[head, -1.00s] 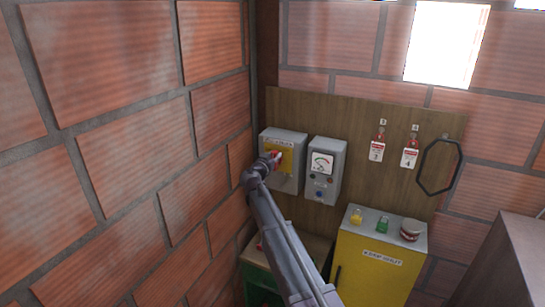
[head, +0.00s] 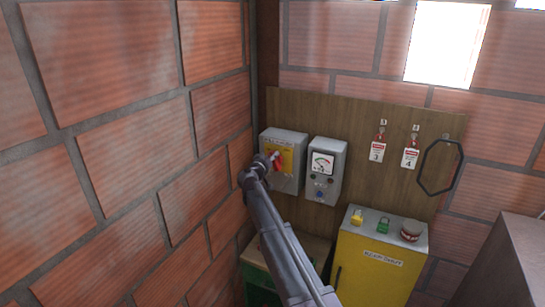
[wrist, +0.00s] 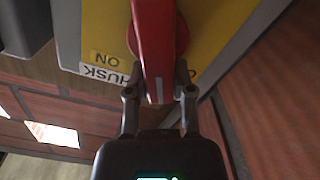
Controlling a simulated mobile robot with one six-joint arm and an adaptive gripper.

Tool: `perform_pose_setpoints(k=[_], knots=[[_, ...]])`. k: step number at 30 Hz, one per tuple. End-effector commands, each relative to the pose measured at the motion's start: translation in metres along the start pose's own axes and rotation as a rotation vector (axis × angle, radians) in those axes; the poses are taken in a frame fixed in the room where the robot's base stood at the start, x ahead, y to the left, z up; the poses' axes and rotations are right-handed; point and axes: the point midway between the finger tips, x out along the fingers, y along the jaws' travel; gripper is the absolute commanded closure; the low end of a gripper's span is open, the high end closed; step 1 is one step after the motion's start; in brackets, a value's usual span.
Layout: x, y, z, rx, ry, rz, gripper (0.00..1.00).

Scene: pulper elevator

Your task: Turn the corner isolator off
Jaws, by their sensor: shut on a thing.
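The corner isolator is a grey box (head: 294,180) with a yellow plate (head: 287,161) and a red handle (head: 277,161), mounted on the wooden board next to the brick corner. In the wrist view the red handle (wrist: 155,50) runs between the fingers of my gripper (wrist: 158,95), which is shut on it. The yellow plate (wrist: 105,35) behind it carries an "ON" label (wrist: 106,58) and a label reading "HUSK", both upside down. In the head view my gripper (head: 268,162) is at the handle, and my arm hides the box's lower left.
A meter box (head: 326,172) with a dial is to the right of the isolator. Red-and-white tags (head: 377,152) hang on the board (head: 350,115). The brick wall (head: 130,150) closes off the left side.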

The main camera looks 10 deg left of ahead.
Motion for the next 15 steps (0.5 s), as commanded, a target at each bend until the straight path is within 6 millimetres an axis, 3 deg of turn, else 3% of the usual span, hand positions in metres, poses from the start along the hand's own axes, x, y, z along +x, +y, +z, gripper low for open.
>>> perform_pose_setpoints(k=[15], knots=[[-0.0008,-0.0113,0.0073,-0.484,-0.009,0.001,1.00]])
